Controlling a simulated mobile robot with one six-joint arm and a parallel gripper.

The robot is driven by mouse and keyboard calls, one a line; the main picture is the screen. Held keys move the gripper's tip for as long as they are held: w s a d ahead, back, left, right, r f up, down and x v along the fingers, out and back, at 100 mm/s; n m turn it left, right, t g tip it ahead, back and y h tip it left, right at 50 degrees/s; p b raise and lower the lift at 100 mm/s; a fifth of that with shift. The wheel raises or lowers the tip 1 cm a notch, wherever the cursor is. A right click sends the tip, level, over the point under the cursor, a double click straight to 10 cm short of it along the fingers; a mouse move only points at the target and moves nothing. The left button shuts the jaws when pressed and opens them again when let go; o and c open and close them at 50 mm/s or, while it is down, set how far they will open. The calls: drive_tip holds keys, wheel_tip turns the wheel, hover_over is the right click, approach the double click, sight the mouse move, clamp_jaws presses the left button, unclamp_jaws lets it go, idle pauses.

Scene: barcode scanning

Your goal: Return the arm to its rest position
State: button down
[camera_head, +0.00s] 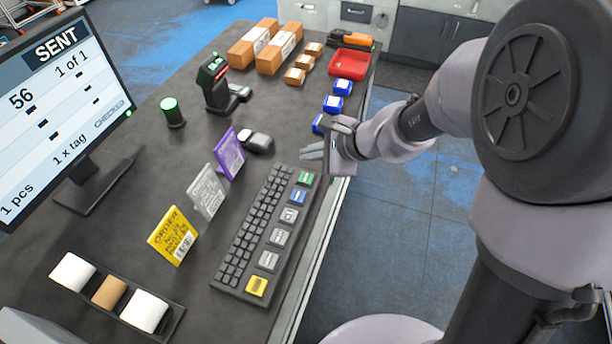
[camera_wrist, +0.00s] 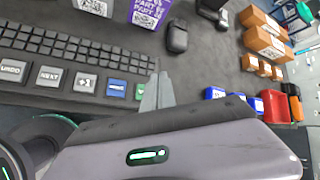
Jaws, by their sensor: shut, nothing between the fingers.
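My gripper (camera_head: 313,150) is shut and empty. In the head view it hovers over the right edge of the counter, just beyond the far end of the keyboard (camera_head: 254,228). Its fingertips point left, toward the mouse (camera_head: 258,143). In the wrist view the closed fingers (camera_wrist: 157,93) stand beside the green key end of the keyboard (camera_wrist: 75,55). My arm reaches in from the right side of the head view, bent at the elbow. The monitor (camera_head: 58,110) reads "SENT", "56", "1 of 1" and "1 pcs".
Blue boxes (camera_head: 333,104) lie close to the gripper along the right edge, with a red tray (camera_head: 352,63) beyond them. A scanner on a stand (camera_head: 215,85) and brown cartons (camera_head: 279,52) are farther back. Yellow, grey and purple cards (camera_head: 173,236) stand left of the keyboard.

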drive_tip(key=s+r+n, duration=0.4)
drive_tip(key=s+r, duration=0.2)
drive_tip(key=r, duration=0.1)
drive_tip(key=s+d+r+n+h, duration=0.2)
drive_tip(key=s+d+n, duration=0.2)
drive_tip(key=s, duration=0.4)
drive_tip(key=s+d+r+n+h, duration=0.2)
drive_tip(key=s+d+n+h, duration=0.1)
drive_tip(key=s, duration=0.5)
drive_tip(key=shift+s+d+n, duration=0.3)
drive_tip(key=shift+d+n, duration=0.3)
drive_tip(key=shift+d, duration=0.5)
